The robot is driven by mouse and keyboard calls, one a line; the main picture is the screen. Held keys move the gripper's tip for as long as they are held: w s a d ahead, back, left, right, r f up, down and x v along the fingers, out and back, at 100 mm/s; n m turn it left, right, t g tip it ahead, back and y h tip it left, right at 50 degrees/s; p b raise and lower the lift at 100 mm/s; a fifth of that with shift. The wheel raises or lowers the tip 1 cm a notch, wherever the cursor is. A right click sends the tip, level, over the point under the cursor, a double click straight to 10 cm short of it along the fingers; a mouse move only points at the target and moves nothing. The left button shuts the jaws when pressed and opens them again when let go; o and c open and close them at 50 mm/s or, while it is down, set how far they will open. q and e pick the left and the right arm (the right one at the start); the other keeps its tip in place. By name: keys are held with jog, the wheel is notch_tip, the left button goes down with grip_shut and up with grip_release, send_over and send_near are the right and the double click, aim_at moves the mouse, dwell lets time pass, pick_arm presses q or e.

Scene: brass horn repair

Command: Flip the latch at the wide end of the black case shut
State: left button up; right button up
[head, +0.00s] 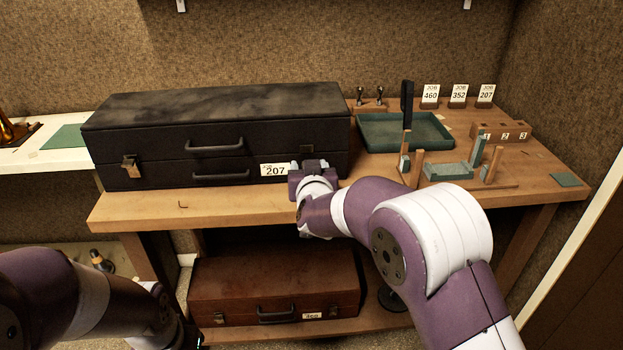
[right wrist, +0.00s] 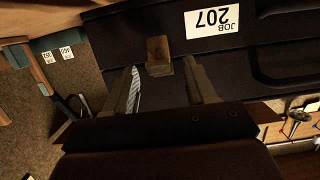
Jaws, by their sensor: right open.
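The black case (head: 215,135) lies closed on the wooden bench, its long front facing me. A brass latch (head: 130,167) shows near its left end. My right gripper (head: 309,168) is at the right part of the case front and hides what is behind it. In the right wrist view, another brass latch (right wrist: 159,50) is on the case front, just ahead of and between the open, empty fingers (right wrist: 163,68). I cannot tell whether the fingers touch it, or whether it is shut. My left arm shows at lower left; its gripper is out of frame.
A JOB 207 card (head: 274,170) is on the case front beside my right gripper. A green tray (head: 405,133) and wooden stands (head: 417,170) are to the right. A brown case (head: 275,283) is on the shelf below. The bench's front left strip is mostly clear.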

jog(key=v, duration=1)
